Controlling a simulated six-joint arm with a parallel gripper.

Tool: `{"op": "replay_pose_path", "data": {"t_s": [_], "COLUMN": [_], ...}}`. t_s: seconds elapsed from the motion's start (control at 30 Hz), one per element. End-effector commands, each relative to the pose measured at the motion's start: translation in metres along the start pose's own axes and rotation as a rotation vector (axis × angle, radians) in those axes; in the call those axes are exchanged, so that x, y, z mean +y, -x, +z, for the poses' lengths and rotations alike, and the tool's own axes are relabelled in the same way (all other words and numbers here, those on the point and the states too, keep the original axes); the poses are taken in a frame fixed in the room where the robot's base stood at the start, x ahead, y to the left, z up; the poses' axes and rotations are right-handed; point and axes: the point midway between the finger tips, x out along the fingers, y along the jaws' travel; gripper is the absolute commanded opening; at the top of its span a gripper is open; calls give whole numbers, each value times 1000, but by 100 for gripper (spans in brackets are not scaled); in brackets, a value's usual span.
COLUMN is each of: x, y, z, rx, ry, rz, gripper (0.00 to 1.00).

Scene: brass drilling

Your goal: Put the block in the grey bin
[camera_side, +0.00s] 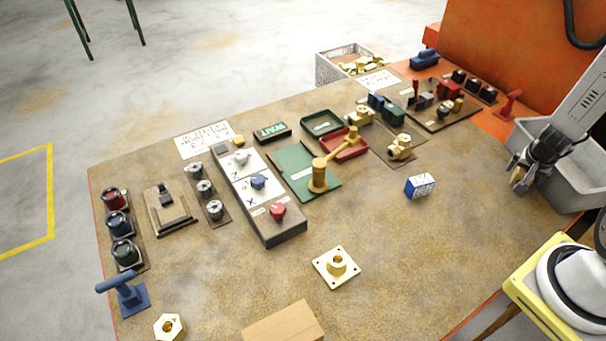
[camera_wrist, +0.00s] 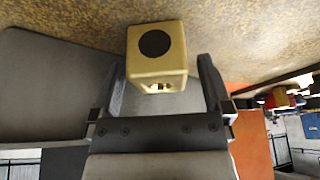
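In the wrist view a brass-yellow block (camera_wrist: 157,62) with a round black spot on one face is between or just beyond my fingertips. A gap shows between it and the right finger, and a thinner one on the left. My gripper (camera_wrist: 161,85) looks open. In the side view my gripper (camera_side: 521,182) points down at the left wall of the grey bin (camera_side: 578,184). The block cannot be made out there, and I cannot tell what it rests on. The bin's grey side (camera_wrist: 45,90) fills the left of the wrist view.
A blue-and-white box (camera_side: 420,186) lies on the table left of my gripper. A brass flanged part (camera_side: 336,266) and a tan wooden piece (camera_side: 285,324) are nearer the front. A yellow-edged stand (camera_side: 535,290) is at lower right. The table's right front is clear.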

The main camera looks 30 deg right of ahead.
Motion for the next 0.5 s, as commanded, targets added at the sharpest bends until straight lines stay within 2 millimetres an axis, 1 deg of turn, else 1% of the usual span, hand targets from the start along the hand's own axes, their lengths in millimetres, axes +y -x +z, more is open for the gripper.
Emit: {"op": "replay_pose_path", "data": {"t_s": [0.27, 0.5], "x": [0, 0], "y": [3, 14], "z": [-2, -3], "rx": [1, 1], "ry": [0, -1], "rz": [0, 0], "gripper": [100, 100]}}
